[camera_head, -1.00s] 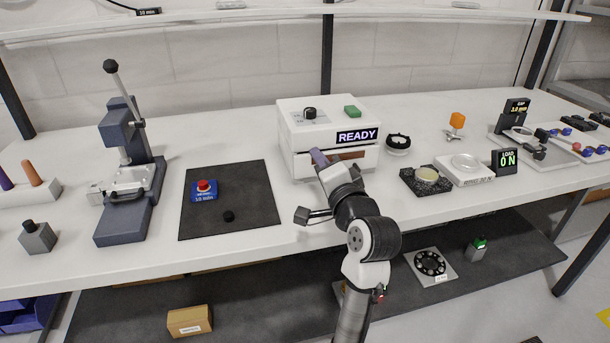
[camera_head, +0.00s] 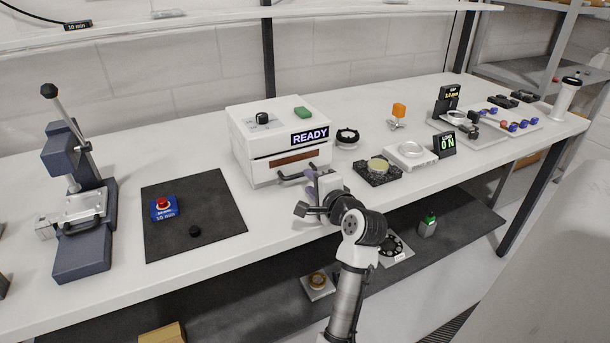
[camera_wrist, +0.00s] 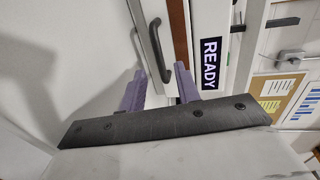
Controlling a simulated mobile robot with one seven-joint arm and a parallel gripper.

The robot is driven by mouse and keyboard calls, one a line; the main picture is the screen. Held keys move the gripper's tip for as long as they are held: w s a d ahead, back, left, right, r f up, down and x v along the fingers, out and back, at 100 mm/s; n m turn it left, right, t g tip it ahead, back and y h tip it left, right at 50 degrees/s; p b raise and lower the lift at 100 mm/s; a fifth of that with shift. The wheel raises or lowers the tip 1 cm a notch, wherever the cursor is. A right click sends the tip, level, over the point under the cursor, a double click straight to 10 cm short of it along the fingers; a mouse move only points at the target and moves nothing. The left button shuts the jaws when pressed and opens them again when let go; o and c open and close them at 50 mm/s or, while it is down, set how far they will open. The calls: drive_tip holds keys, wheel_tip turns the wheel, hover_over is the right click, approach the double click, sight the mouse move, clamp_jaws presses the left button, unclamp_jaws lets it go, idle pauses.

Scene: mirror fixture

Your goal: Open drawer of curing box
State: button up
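The curing box (camera_head: 245,150) is a white box with a lit READY display (camera_head: 310,136). Its drawer front (camera_head: 262,172) has a brown strip and a dark bar handle (camera_head: 288,177); the drawer looks closed. My gripper (camera_head: 311,182) is at the right end of the handle, in front of the box. In the wrist view, my gripper's two purple fingers (camera_wrist: 160,88) are apart with nothing gripped. The lower end of the dark handle (camera_wrist: 155,45) shows between the fingertips there. Whether they touch it cannot be told.
A lever press (camera_head: 80,200) stands farther left. A black ring (camera_head: 347,137), a dark block (camera_head: 377,172) and a white scale (camera_head: 411,154) are to the right. The table's front edge is close below my gripper.

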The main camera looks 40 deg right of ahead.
sight(302, 176)
drive_tip(key=shift+x, duration=1.95)
clamp_jaws()
drive_tip(key=shift+s, duration=0.1)
